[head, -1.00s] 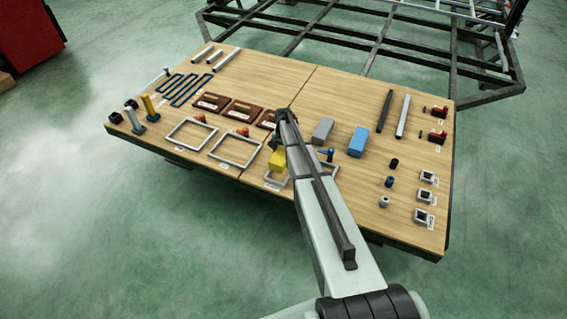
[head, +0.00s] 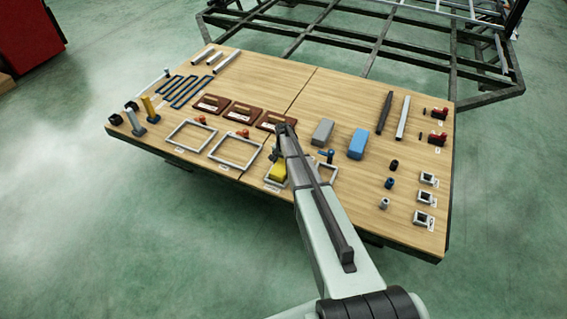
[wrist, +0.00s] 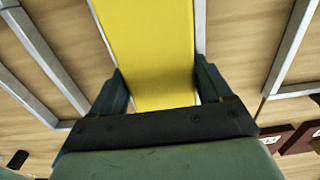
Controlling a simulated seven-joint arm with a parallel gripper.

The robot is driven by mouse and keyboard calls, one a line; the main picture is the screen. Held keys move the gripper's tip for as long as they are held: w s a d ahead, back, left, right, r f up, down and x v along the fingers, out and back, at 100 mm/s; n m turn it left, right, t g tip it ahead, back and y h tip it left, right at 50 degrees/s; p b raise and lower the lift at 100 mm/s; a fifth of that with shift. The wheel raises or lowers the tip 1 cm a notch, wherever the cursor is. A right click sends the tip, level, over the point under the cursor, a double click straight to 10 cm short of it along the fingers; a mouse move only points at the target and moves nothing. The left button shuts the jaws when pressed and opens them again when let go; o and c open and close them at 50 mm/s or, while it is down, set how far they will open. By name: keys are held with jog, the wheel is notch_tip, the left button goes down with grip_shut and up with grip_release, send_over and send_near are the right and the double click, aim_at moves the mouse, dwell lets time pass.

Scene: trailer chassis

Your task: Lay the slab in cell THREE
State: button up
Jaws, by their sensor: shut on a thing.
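The yellow slab (head: 277,172) is at the front middle of the table, beside my arm, which hides part of it. In the wrist view the yellow slab (wrist: 150,50) lies between the two fingers of my gripper (wrist: 160,82), which is shut on it. A small grey frame (head: 269,183) shows around the slab's near end. Thin grey bars (wrist: 199,28) run close along both sides of the slab in the wrist view. I cannot tell whether the slab rests on the table, and the cell labels are too small to read.
Two larger empty grey frames (head: 213,150) lie to the left, and another small frame (head: 331,171) is just right of my arm. Brown trays (head: 240,112) lie behind. A grey block (head: 322,131) and a blue block (head: 358,143) stand to the right.

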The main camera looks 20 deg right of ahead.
jog(key=o, duration=1)
notch_tip(320, 180, up, 12)
jog(key=s+a+f, duration=0.2)
jog(key=s+f, duration=0.1)
jog(key=s, duration=0.1)
jog(key=s+a+f+n+g, duration=0.1)
jog(key=s+a+f, duration=0.1)
jog(key=s, duration=0.3)
jog(key=s+a+f+n, duration=0.1)
jog(key=s+a+f, duration=0.1)
jog(key=s+f, duration=0.2)
jog(key=shift+s+g, duration=0.4)
jog(key=shift+s, duration=0.35)
jog(key=s+a+f+n+g, duration=0.1)
jog(key=s+a+f+n, duration=0.1)
jog(key=s, duration=1.2)
jog(key=s+a+f+n+g, duration=0.2)
jog(key=s+a, duration=0.2)
jog(key=s, duration=1.1)
jog(key=s+a+f+n+g, duration=0.2)
jog(key=s+a+f+n, duration=0.1)
jog(key=s, duration=1.2)
jog(key=shift+a, duration=0.25)
